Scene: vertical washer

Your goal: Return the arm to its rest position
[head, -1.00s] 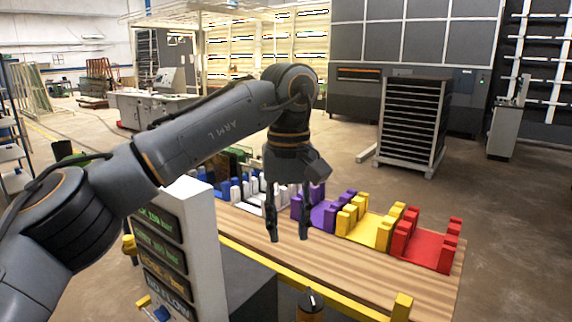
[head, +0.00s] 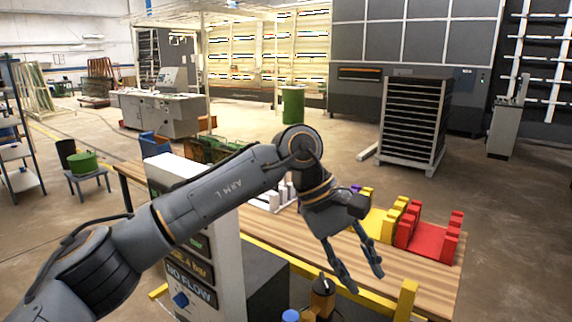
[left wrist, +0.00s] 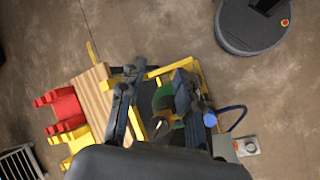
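My left arm reaches in from the left in the head view. My left gripper (head: 362,282) points down and hangs over the near edge of the wooden table (head: 425,275). Its two fingers are spread apart with nothing visible between them. In the left wrist view the left gripper (left wrist: 150,100) is also seen with its fingers apart, above a yellow frame (left wrist: 165,72) with dark and green parts. My right arm and gripper are in neither view.
Red (head: 430,235) and yellow (head: 378,225) racks stand on the table; my arm partly hides white ones. A panel with displays (head: 228,265) stands left of the gripper. A black-tipped post (head: 323,295) stands below.

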